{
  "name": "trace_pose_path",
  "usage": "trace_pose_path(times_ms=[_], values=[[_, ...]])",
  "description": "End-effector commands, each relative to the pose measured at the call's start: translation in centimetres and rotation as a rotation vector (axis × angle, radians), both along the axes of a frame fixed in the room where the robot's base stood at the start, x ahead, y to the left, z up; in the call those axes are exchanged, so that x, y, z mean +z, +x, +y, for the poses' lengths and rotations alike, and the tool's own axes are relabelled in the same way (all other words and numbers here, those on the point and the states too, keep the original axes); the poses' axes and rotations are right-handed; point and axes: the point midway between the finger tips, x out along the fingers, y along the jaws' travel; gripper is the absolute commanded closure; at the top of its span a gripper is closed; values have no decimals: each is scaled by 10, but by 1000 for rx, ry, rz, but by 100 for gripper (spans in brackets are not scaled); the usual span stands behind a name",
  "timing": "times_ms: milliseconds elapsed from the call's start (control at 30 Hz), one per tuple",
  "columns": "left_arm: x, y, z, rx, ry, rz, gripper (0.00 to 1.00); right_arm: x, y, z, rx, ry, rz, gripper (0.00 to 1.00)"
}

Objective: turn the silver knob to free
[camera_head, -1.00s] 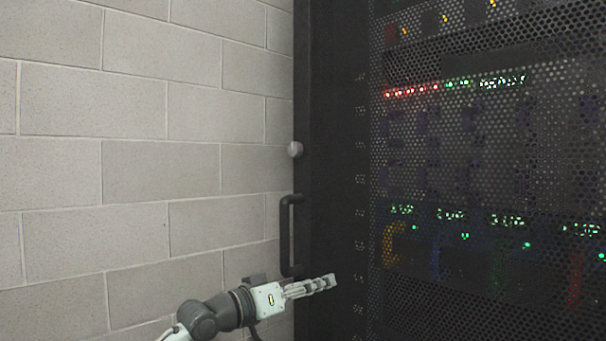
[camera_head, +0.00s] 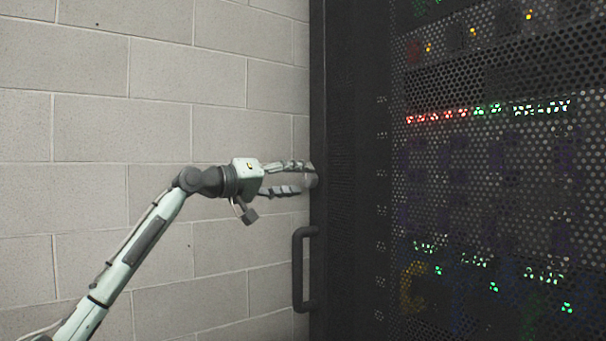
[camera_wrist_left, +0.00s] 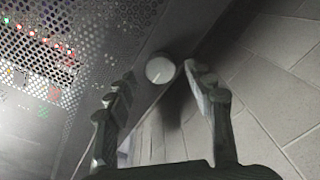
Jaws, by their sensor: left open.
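The silver knob (camera_wrist_left: 160,69) is a round, pale disc with a thin line on its face, on the dark edge strip of the rack door. In the head view the knob (camera_head: 312,181) is partly hidden by my left gripper (camera_head: 307,178). My left gripper is open, its fingers pointing at the knob. In the left wrist view the fingertips of the left gripper (camera_wrist_left: 160,72) lie on either side of the knob; I cannot tell whether they touch it. My right gripper is not in view.
A black door handle (camera_head: 299,268) stands out just below the knob. The perforated rack door (camera_head: 500,180), with lit LEDs behind it, fills the right. A grey block wall (camera_head: 150,90) is on the left.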

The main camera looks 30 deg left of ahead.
Motion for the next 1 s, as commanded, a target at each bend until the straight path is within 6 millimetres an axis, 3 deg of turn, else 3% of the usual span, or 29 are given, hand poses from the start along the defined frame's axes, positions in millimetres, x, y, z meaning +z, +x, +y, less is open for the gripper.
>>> trace_pose_path(times_ms=[167,467,833,1000], values=[[1,14,-5,0,2,-1,47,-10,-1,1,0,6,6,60],[-1,17,-6,1,3,0,48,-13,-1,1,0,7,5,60],[-1,16,-6,1,3,0,94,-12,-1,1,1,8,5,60],[-1,16,-6,1,7,-2,97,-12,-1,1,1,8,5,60]])
